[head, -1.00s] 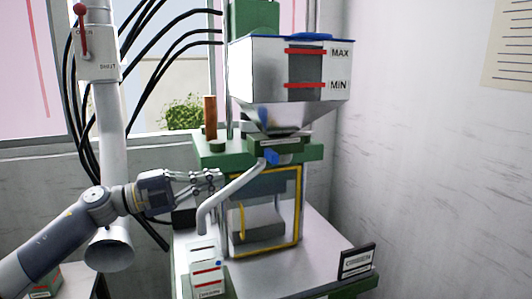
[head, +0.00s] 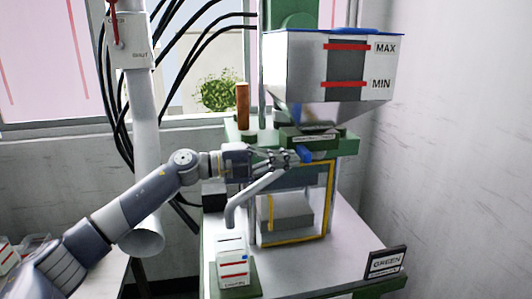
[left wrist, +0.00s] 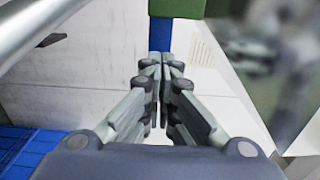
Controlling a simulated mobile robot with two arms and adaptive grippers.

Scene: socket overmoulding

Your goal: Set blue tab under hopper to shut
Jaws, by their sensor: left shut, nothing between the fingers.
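The hopper (head: 290,68) is a grey-white bin with red MAX and MIN bars, above a green machine head. The blue tab (head: 304,154) sticks out of the green block (head: 310,138) under the hopper. My left gripper (head: 290,156) is shut and empty, with its fingertips at the left side of the blue tab. In the left wrist view the blue tab (left wrist: 160,34) hangs below a green block (left wrist: 177,8), straight beyond the closed fingertips (left wrist: 163,62). I cannot tell whether they touch. My right gripper is not in view.
A grey bent pipe (head: 255,190) runs just below my left gripper. A yellow-framed guard (head: 330,205) stands under the machine head. A white pipe with a red OPEN/SHUT lever (head: 114,22) is at the left.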

